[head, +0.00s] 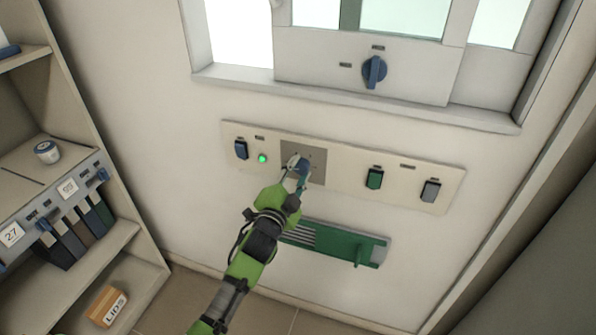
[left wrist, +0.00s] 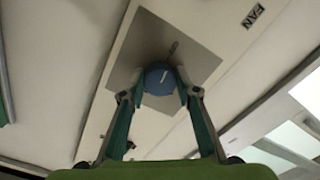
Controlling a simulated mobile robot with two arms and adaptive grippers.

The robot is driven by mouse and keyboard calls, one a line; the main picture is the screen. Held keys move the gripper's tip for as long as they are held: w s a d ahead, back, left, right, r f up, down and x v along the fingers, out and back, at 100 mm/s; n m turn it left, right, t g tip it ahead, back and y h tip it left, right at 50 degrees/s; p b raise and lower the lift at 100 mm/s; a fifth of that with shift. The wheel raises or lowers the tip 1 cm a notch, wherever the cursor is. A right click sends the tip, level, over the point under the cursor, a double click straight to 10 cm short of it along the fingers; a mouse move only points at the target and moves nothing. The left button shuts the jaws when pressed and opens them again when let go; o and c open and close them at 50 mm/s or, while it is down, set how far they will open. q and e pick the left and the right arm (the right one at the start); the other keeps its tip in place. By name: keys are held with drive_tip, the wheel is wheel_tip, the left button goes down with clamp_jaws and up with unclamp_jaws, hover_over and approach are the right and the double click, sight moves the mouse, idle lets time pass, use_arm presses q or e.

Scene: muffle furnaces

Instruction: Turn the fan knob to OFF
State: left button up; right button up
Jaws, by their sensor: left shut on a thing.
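The fan knob (left wrist: 159,78) is a round blue knob with a white pointer line, on a grey square plate (left wrist: 185,50) beside the "FAN" label (left wrist: 254,15) in the left wrist view. In the head view the knob (head: 304,165) is partly covered by my gripper, on the plate (head: 317,158) in the middle of the wall panel. My left gripper (head: 298,166) has its fingers on either side of the knob; in the left wrist view the fingers (left wrist: 159,95) are closed against it. The position marks around the knob are too small to read. My right gripper is not in view.
The wall panel (head: 339,168) also bears a blue switch (head: 241,149), a lit green lamp (head: 262,158), a green switch (head: 375,178) and a grey switch (head: 431,190). A green slotted unit (head: 340,242) sits below. Another blue knob (head: 374,71) is above. Shelves (head: 110,240) stand left.

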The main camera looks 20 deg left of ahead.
use_arm(q)
drive_tip(key=shift+f, duration=0.1)
drive_tip(key=o, duration=1.1)
drive_tip(key=shift+s, duration=0.1)
drive_tip(key=s, duration=1.1)
drive_tip(key=shift+s+a, duration=0.2)
drive_tip(key=shift+s, duration=0.2)
